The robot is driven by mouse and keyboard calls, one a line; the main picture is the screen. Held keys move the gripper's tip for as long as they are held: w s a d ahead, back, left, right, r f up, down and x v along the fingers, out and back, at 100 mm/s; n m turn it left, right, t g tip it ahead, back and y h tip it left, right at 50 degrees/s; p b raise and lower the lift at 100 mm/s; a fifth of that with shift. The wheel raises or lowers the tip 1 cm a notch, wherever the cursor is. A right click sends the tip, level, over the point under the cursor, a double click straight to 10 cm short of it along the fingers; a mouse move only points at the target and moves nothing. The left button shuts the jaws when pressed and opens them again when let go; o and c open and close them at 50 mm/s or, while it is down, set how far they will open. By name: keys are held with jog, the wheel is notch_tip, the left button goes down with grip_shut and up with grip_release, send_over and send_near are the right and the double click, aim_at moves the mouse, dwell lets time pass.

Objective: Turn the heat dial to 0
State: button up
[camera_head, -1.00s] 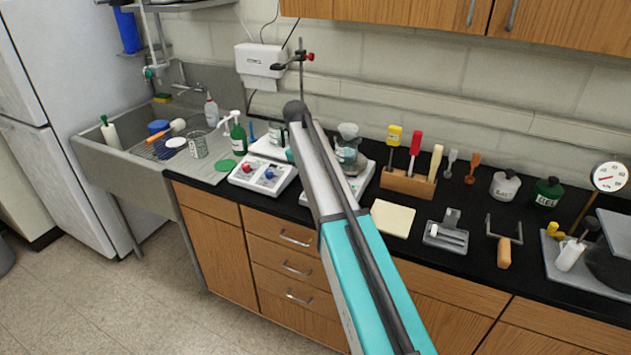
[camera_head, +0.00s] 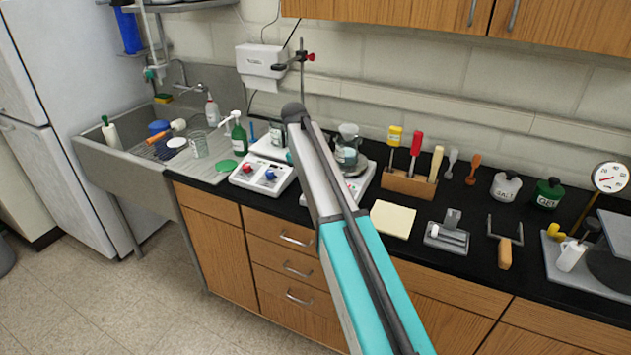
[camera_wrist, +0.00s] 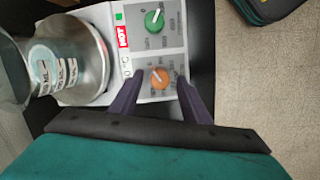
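The hotplate's grey control panel fills the upper middle of the wrist view. An orange dial (camera_wrist: 159,77) sits beside a "°C" mark, and a green dial (camera_wrist: 155,19) is above it beside a red HOT label (camera_wrist: 122,30). My gripper (camera_wrist: 160,83) is open, with one dark finger on each side of the orange dial. I cannot tell whether the fingers touch it, and its setting is too small to read. In the head view the hotplate (camera_head: 366,178) is partly behind my arm, which hides its dials and my gripper.
A glass beaker (camera_wrist: 50,70) stands on the hotplate's round metal top. In the head view, a white device with red and blue knobs (camera_head: 262,175) stands left, and a wooden tool holder (camera_head: 408,184) right. A clamp stand (camera_head: 302,75) rises behind.

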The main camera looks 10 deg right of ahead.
jog(key=shift+r, duration=0.1)
jog(key=b+v, duration=0.4)
jog(key=v, duration=0.9)
jog(key=shift+r, duration=0.3)
jog(key=shift+a+f, duration=0.1)
jog(key=shift+f, duration=0.05)
dwell(0.3)
